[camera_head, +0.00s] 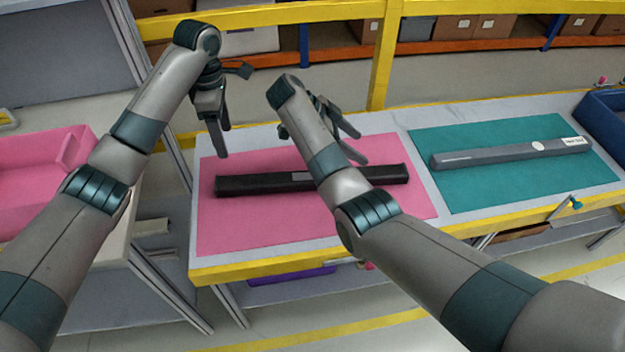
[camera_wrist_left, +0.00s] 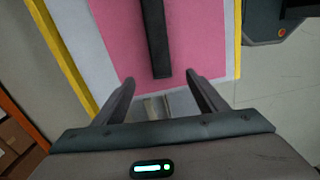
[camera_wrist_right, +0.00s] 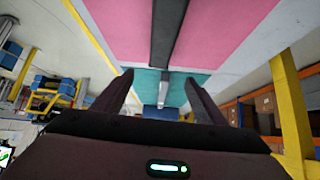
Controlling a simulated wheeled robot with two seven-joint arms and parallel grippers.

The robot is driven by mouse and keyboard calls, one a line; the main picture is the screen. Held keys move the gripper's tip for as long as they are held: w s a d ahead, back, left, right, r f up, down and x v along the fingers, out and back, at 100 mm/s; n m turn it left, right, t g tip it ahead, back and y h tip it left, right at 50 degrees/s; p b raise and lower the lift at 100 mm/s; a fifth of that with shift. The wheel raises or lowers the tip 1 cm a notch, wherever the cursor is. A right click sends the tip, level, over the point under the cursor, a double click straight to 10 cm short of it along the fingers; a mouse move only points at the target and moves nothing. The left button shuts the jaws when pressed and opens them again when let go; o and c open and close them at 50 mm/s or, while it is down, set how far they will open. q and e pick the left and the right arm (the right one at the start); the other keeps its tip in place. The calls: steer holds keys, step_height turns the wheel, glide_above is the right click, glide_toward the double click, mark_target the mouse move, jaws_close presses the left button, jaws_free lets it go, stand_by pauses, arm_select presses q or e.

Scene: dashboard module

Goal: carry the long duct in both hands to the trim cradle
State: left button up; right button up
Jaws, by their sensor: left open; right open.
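A long black bar (camera_head: 265,183), which looks like the long duct, lies flat on the pink mat (camera_head: 245,225). My left gripper (camera_head: 224,142) is open and empty above the mat, near the bar's left end. In the left wrist view the bar's end (camera_wrist_left: 155,40) lines up between the fingers, apart from them. My right gripper (camera_head: 362,147) is open and empty above the right part of the bar; my right arm hides part of the bar's middle. The bar (camera_wrist_right: 168,30) also shows in the right wrist view. A pink padded tray (camera_head: 30,185), possibly the trim cradle, stands at the left.
A grey bar (camera_head: 500,153) with a white label lies on the teal mat (camera_head: 480,190) to the right. A blue bin (camera_head: 606,120) stands at the far right. A yellow post (camera_head: 385,60) rises behind the table. A gap separates the table from the left stand.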

mark_target(236, 181)
arm_select(q)
step_height(236, 181, down, 18)
steer(key=shift+r, duration=0.25)
arm_select(e)
steer(key=x, duration=1.7)
steer(key=shift+d+f, duration=0.2)
arm_select(q)
steer(key=c, duration=1.4)
arm_select(e)
steer(key=c, duration=1.4)
